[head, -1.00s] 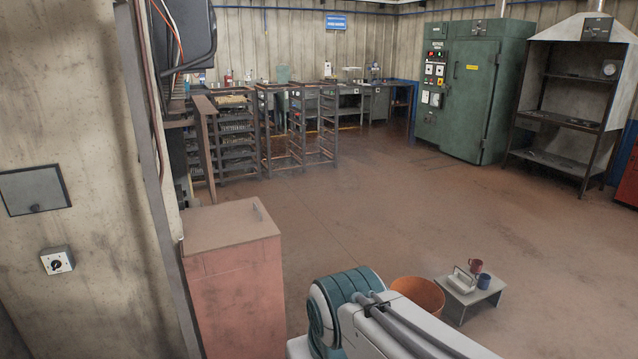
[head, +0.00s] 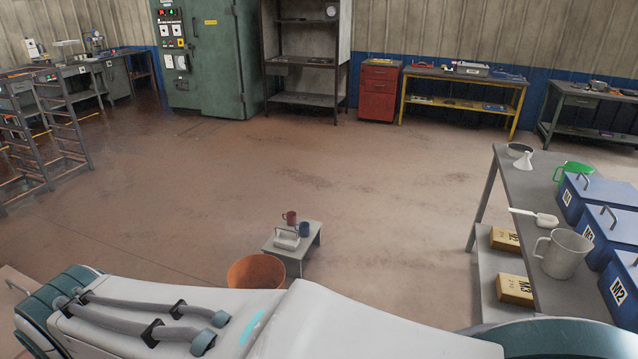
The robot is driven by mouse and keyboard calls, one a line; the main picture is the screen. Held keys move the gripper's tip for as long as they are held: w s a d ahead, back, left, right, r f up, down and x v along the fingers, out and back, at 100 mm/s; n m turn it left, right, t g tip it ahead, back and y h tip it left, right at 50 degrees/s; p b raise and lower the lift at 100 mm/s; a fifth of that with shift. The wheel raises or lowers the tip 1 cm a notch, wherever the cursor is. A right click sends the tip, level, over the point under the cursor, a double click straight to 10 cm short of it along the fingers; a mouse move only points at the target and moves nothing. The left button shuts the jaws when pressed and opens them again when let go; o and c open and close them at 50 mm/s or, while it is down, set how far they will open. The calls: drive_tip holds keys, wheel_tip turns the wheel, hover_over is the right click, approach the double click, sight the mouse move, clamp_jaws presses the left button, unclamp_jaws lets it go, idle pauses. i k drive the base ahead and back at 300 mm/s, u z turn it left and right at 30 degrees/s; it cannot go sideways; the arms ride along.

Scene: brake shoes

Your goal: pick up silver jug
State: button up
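A silver-grey jug (head: 563,253) with a handle on its left side stands upright on the grey table (head: 517,191) at the right of the head view. Blue bins stand behind it and to its right, and a white scoop (head: 535,216) lies just beyond it. My arm crosses the bottom of the view, in front of the table. My gripper is not in view, so its distance from the jug and its state are hidden.
Blue bins (head: 590,190) crowd the table's right side. A green jug (head: 572,172) and a funnel (head: 523,160) are farther back. Yellow boxes (head: 515,290) sit on the lower shelf. An orange bucket (head: 256,272) and small stool (head: 306,241) with mugs stand mid-floor. Open floor lies beyond.

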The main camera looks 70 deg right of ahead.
sight(565, 250)
drive_tip(key=u, duration=2.9)
drive_tip(key=k, duration=2.85)
drive_tip(key=u, duration=2.65)
